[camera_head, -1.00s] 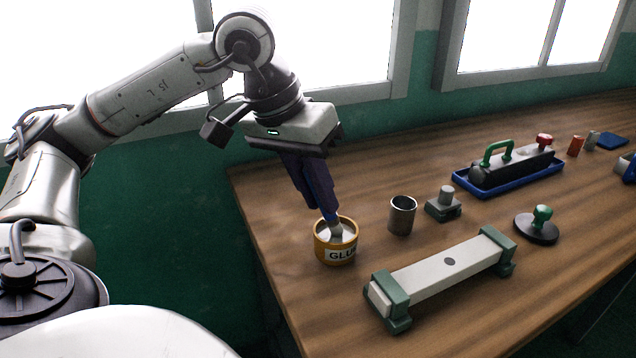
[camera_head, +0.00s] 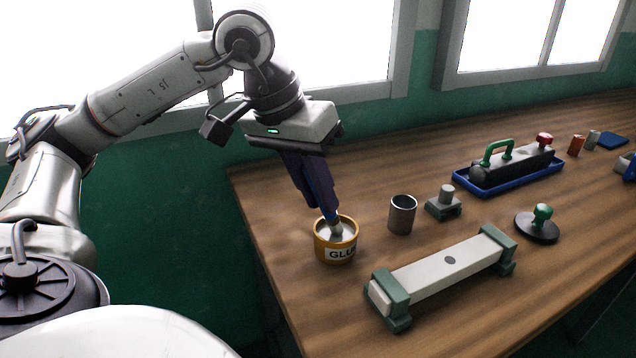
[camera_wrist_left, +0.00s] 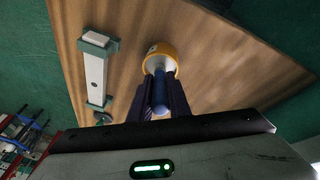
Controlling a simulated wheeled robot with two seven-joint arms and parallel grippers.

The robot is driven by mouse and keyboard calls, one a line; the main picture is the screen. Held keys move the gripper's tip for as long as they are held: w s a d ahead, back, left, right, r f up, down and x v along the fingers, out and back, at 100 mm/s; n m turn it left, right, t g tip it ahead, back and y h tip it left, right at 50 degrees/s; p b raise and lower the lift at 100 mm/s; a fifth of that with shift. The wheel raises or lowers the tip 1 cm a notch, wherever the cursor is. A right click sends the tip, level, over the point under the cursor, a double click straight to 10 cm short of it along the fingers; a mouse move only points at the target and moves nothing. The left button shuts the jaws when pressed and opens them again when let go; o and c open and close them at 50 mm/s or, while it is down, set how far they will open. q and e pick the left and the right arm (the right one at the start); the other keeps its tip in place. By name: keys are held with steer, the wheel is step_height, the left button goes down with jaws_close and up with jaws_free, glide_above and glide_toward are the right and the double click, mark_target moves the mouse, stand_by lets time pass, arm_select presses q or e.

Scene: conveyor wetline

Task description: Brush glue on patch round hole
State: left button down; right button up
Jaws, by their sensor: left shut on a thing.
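My left gripper (camera_head: 330,212) is shut on a blue-handled brush (camera_head: 336,227) and points down over the glue pot. The brush's lower end is inside the yellow pot labelled GLUE (camera_head: 337,253); its tip is hidden. In the left wrist view the brush handle (camera_wrist_left: 160,90) lies between the fingers, with the pot (camera_wrist_left: 171,60) beyond it. A pale strip (camera_head: 430,270) with a dark round spot, the hole (camera_head: 450,260), lies between two green clamp blocks to the right of the pot. I cannot make out a separate patch. My right gripper is not in view.
A metal cup (camera_head: 402,215) and a small grey block with a knob (camera_head: 444,203) stand right of the pot. Farther are a black tool with green handle in a blue tray (camera_head: 540,180), and a green-knobbed round stamp (camera_head: 538,228). The table's front left is clear.

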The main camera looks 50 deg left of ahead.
arm_select(q)
steer(key=shift+r+p, duration=2.95)
steer(key=shift+r, duration=0.55)
steer(key=shift+f, duration=0.1)
